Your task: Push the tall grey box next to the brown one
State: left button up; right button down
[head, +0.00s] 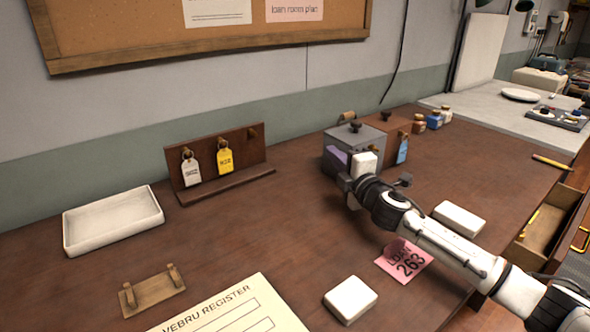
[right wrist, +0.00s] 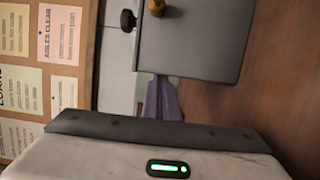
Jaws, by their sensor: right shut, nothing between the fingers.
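The grey box (head: 368,143), with a dark knob on its lid and a purple piece at its front, stands upright on the brown counter. It also shows close up in the right wrist view (right wrist: 200,45), with the purple piece (right wrist: 162,100) below it. The brown box (head: 396,125), with a dark knob and a blue tag, stands just right of the grey one; I cannot tell whether they touch. My right gripper (head: 350,182) is shut and empty, low in front of the grey box and hiding part of it. Whether it touches the box is unclear. My left gripper is out of view.
Several small jars (head: 434,121) stand right of the brown box. A key rack (head: 222,165) and white tray (head: 112,222) are at the left. White blocks (head: 350,299) and a pink ticket (head: 405,262) lie near my right arm.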

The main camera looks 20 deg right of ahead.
jog(key=a, duration=0.1)
jog(key=a+p, duration=0.1)
jog(key=a, duration=0.2)
jog(key=shift+s+a+r, duration=0.1)
jog(key=shift+s+a, duration=0.15)
jog(key=shift+s, duration=0.05)
jog(key=s, duration=0.8)
jog(key=shift+s+f, duration=0.2)
jog(key=shift+s, duration=0.05)
jog(key=shift+s+a+r, duration=0.1)
jog(key=shift+s+a, duration=0.05)
jog(key=shift+s, duration=0.6)
